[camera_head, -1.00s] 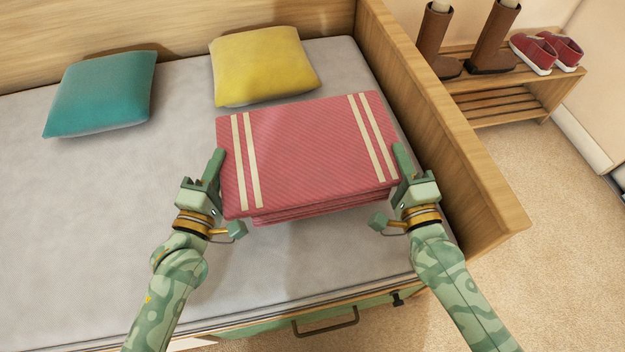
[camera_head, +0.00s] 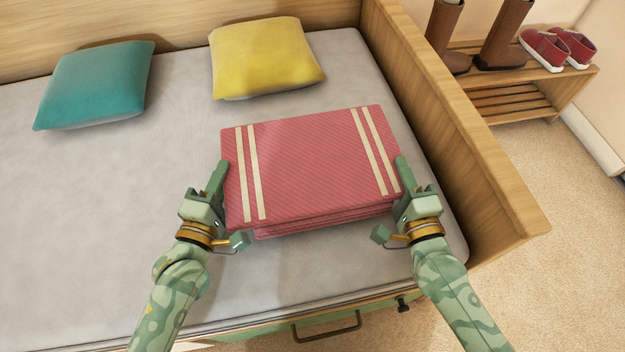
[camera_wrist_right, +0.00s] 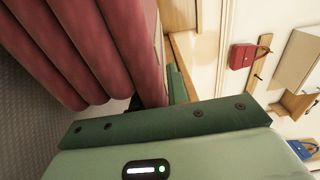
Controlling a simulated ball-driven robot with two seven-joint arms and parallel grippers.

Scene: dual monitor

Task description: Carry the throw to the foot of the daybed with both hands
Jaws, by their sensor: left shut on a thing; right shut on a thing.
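The throw (camera_head: 310,165) is a red folded stack with cream stripes near both ends. It is over the right part of the daybed's grey mattress (camera_head: 90,220), close to the wooden end board (camera_head: 455,130). My left gripper (camera_head: 228,206) is shut on the throw's left edge. My right gripper (camera_head: 391,200) is shut on its right edge. In the right wrist view, the throw's rounded folds (camera_wrist_right: 90,45) hang beside the gripper's green finger. I cannot tell whether its underside touches the mattress.
A yellow cushion (camera_head: 265,58) lies behind the throw and a teal cushion (camera_head: 95,85) at the far left. The mattress left of the throw is clear. Beyond the end board stands a shoe rack (camera_head: 510,100) with brown boots and red shoes (camera_head: 557,48).

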